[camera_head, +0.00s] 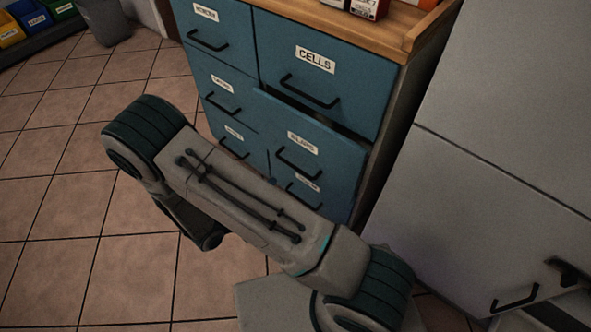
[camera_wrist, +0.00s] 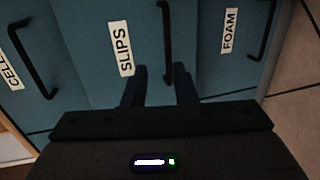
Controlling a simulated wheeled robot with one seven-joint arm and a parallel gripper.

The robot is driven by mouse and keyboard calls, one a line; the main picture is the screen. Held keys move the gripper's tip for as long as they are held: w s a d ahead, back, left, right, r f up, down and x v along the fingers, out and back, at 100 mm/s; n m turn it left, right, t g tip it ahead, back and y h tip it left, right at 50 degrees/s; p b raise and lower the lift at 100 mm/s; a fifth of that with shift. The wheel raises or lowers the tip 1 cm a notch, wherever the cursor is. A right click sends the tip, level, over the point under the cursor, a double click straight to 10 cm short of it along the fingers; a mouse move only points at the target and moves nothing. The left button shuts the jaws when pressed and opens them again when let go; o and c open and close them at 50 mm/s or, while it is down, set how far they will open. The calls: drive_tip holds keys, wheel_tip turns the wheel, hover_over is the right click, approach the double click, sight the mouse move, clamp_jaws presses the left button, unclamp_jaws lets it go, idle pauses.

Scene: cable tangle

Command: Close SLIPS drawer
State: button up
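The blue SLIPS drawer (camera_head: 335,150) is in the right column of the cabinet, below the CELLS drawer (camera_head: 355,95). It stands out from the cabinet face, with a dark gap along its top edge, so it is partly open. In the wrist view the SLIPS drawer front (camera_wrist: 145,25) fills the middle, with its label and black bar handle (camera_wrist: 166,40). My gripper (camera_wrist: 160,72) is open, its two dark fingers apart on either side of the line of the handle's near end. Whether they touch the drawer I cannot tell. The head view does not show the gripper.
The FOAM drawer (camera_wrist: 228,65) lies beside SLIPS in the wrist view. More blue drawers fill the cabinet's left column (camera_head: 205,60). A grey cabinet (camera_head: 500,180) stands close on the right. The tiled floor (camera_head: 60,200) on the left is clear. A bin (camera_head: 103,20) stands far left.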

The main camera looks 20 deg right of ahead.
sight(295, 167)
drive_tip(key=shift+t, duration=0.4)
drive_tip(key=b+x, duration=0.1)
drive_tip(key=x, duration=0.3)
drive_tip(key=f+b+x, duration=0.1)
drive_tip(key=x, duration=0.4)
drive_tip(key=b+x, duration=0.1)
drive_tip(key=x, duration=0.3)
drive_tip(key=shift+w+a+f, duration=0.15)
drive_tip(key=shift+w+f, duration=0.15)
drive_tip(key=shift+f, duration=0.15)
clamp_jaws()
